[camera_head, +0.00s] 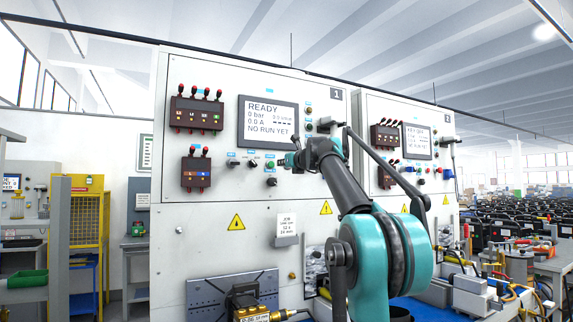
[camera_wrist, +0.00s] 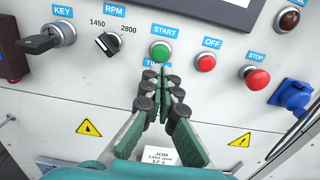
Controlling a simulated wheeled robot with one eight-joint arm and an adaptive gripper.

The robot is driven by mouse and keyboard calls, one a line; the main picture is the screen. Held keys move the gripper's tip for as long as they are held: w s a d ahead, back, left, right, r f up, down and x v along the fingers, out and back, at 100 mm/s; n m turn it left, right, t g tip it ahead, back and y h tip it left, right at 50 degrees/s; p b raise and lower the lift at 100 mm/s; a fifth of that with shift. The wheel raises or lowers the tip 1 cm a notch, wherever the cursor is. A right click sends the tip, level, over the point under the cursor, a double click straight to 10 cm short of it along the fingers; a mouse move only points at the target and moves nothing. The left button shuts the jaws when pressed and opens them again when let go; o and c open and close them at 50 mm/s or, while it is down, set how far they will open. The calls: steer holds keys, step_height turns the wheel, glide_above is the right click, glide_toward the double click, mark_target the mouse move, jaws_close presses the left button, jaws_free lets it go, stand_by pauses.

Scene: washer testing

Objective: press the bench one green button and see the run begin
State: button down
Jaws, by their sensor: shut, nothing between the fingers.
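The green START button (camera_wrist: 161,52) is on the bench one panel, between the RPM knob and the red OFF button. It also shows in the head view (camera_head: 270,163), left of my gripper. My gripper (camera_wrist: 165,78) is shut and empty. Its fingertips appear just below the green button and cover part of the label under it; I see no contact, and the depth gap is hard to judge. In the head view my gripper (camera_head: 291,160) is in front of the panel. The bench one screen (camera_head: 268,122) reads READY, 0 bar and 0.0 A.
The key switch (camera_wrist: 50,38) and RPM knob (camera_wrist: 107,43) are left of the green button. The red OFF (camera_wrist: 206,62) and STOP (camera_wrist: 257,78) buttons and a blue socket (camera_wrist: 291,95) are to the right. Bench two (camera_head: 400,107) stands at the right.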

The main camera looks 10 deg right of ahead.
steer(key=shift+x, duration=3.45)
steer(key=shift+f, duration=0.1)
steer(key=shift+x, duration=0.75)
steer(key=shift+s+d, duration=0.1)
steer(key=shift+s, duration=0.25)
glide_toward(271, 165)
steer(key=v, duration=0.6)
steer(key=shift+w+d+r, duration=0.1)
steer(key=shift+r, duration=0.1)
